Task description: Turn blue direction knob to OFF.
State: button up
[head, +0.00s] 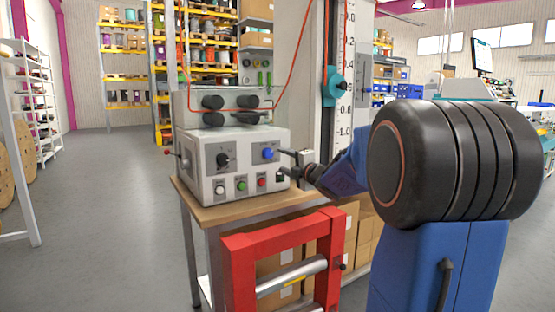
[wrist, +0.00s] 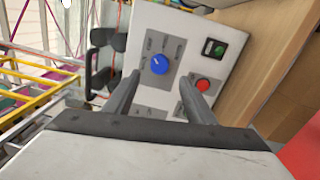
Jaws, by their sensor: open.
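The blue direction knob (head: 268,153) is on the right part of the front panel of a light grey control box (head: 205,185). In the wrist view the blue knob (wrist: 160,64) shows a white pointer mark; its labels are too small to read. My gripper (head: 288,160) is just in front of the panel, to the right of the knob in the head view. In the wrist view my gripper's fingers (wrist: 161,78) are spread apart, with the knob seen between and beyond their tips. Nothing is held. I cannot tell how near the fingertips are to the knob.
A black knob (head: 223,160) is left on the panel. A red button (head: 262,183) and a green button (head: 242,185) sit below. Black rollers (head: 213,102) stand behind the box. The box stands on a wooden-topped table (head: 215,212). A red frame (head: 240,270) is in front.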

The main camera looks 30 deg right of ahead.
jog(key=s, duration=0.8)
jog(key=shift+s+f, duration=0.2)
jog(key=shift+d, duration=0.1)
jog(key=s+a+f+m+g, duration=0.4)
jog(key=s+a+f+m, duration=0.2)
jog(key=s, duration=0.5)
jog(key=s+a+f+m+g, duration=0.5)
jog(key=s+a+f+m, duration=0.2)
jog(key=s, duration=0.5)
jog(key=s+a+f+m+g, duration=0.4)
jog(key=s+a+f+m, duration=0.2)
jog(key=s+a+f, duration=0.4)
jog(key=shift+s+f+m+g+h, duration=0.3)
jog(key=shift+s+f, duration=0.3)
jog(key=shift+s, duration=0.4)
